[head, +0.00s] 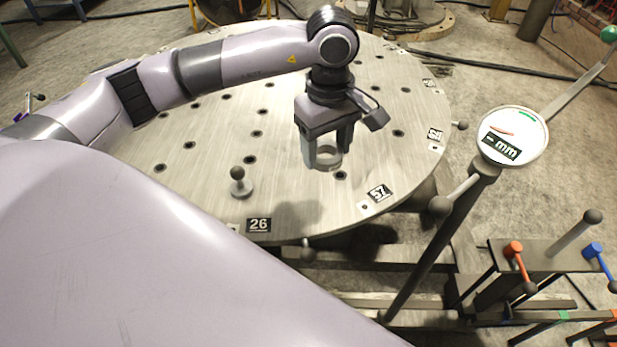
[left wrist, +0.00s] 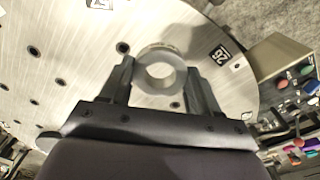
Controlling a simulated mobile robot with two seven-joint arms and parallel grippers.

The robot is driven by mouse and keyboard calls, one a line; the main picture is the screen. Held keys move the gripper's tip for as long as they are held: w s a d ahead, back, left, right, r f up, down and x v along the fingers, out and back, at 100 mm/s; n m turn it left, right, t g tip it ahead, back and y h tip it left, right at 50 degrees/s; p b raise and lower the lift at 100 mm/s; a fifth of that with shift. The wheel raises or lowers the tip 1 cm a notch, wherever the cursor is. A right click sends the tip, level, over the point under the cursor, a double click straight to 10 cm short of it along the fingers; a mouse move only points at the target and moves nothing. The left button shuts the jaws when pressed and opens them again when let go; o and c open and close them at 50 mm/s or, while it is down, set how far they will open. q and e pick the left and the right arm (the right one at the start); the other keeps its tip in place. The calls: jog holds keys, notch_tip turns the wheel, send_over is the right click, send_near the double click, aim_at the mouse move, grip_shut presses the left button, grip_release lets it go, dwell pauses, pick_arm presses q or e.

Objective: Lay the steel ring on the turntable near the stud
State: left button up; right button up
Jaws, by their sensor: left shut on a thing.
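The steel ring (head: 309,152) is a short, bright metal band, clasped between the two fingers of my left gripper (head: 327,146). In the left wrist view the ring (left wrist: 160,53) sits between the fingertips, its hole facing the camera. It is over the front part of the turntable (head: 205,130), a grey round plate with dark holes; I cannot tell the exact gap below it. The stud (head: 239,183), with a dark ball top and a round foot, stands upright on the plate, left of the ring and apart from it. My right gripper is not in view.
A round "mm" gauge (head: 512,136) on a dark post stands to the right. A bench with red (head: 513,249) and blue (head: 593,250) levers is at lower right. The plate between ring and stud is clear.

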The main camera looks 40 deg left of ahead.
aim_at(308, 182)
pick_arm(q)
jog(key=n, duration=0.2)
jog(key=a+r+n, duration=0.1)
jog(key=n, duration=0.1)
jog(key=w+r+n, duration=0.1)
jog(key=n, duration=0.1)
jog(key=shift+a+r+n+p, duration=0.1)
jog(key=shift+a+n+p, duration=0.05)
jog(key=shift+n+p, duration=0.25)
jog(key=n, duration=0.2)
jog(key=r+n, duration=0.1)
jog(key=shift+w+a+n, duration=0.35)
jog(key=shift+a+n, duration=0.05)
jog(key=w+a+r+n+p, duration=0.2)
jog(key=a+r+n+p, duration=0.15)
jog(key=n, duration=1.55)
jog(key=f, duration=0.6)
jog(key=f+b, duration=0.1)
jog(key=f, duration=1.2)
jog(key=shift+s+a+f, duration=0.15)
jog(key=shift+s+a, duration=0.05)
jog(key=shift+a, duration=0.15)
jog(key=shift+f+b, duration=0.2)
jog(key=shift+b, duration=0.1)
jog(key=o, duration=1.3)
